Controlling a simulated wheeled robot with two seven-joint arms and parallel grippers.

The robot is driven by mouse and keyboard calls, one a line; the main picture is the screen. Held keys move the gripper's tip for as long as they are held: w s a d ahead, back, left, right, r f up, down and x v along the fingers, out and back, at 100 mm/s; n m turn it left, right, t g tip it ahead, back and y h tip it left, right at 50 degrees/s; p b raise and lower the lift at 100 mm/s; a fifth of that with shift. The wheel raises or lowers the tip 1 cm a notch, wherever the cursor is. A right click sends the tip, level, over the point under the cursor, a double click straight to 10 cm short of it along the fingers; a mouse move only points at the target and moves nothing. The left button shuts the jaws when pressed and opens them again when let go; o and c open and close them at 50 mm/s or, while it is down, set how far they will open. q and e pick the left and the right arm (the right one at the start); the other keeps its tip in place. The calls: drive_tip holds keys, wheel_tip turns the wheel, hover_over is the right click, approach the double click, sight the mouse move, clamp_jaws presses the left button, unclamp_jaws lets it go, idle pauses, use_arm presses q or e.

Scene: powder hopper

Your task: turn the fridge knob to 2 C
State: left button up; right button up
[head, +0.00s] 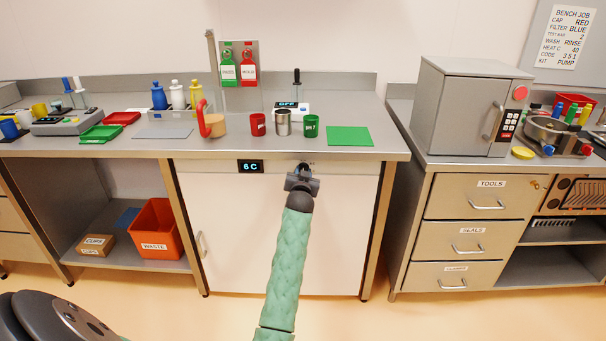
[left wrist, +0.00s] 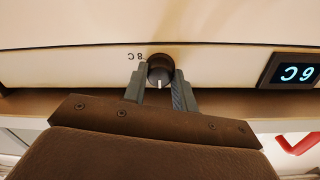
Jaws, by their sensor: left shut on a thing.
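The fridge knob (left wrist: 160,72) is a small dark round knob with a white pointer line, on the fridge's front panel below the bench top. My left gripper (left wrist: 162,88) is shut on the knob, one finger on each side. In the head view my left gripper (head: 303,174) reaches up to the panel and mostly hides the knob. The fridge display (head: 251,167) reads 6 C; it also shows upside down in the left wrist view (left wrist: 297,70). The white fridge door (head: 235,225) is closed. My right gripper is not in view.
On the bench above stand a red cup (head: 258,124), a metal cup (head: 283,122), a green cup (head: 311,124) and a device reading OFF (head: 290,107). A green mat (head: 350,136) lies to their right. A grey cabinet (head: 465,105) stands on the right bench.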

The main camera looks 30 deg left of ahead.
use_arm(q)
drive_tip(key=shift+f, duration=0.1)
drive_tip(key=o, duration=1)
drive_tip(key=shift+c, duration=0.2)
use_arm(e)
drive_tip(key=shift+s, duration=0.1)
use_arm(q)
drive_tip(key=v, duration=0.7)
drive_tip(key=shift+s+d, duration=0.25)
drive_tip(key=shift+s, duration=0.05)
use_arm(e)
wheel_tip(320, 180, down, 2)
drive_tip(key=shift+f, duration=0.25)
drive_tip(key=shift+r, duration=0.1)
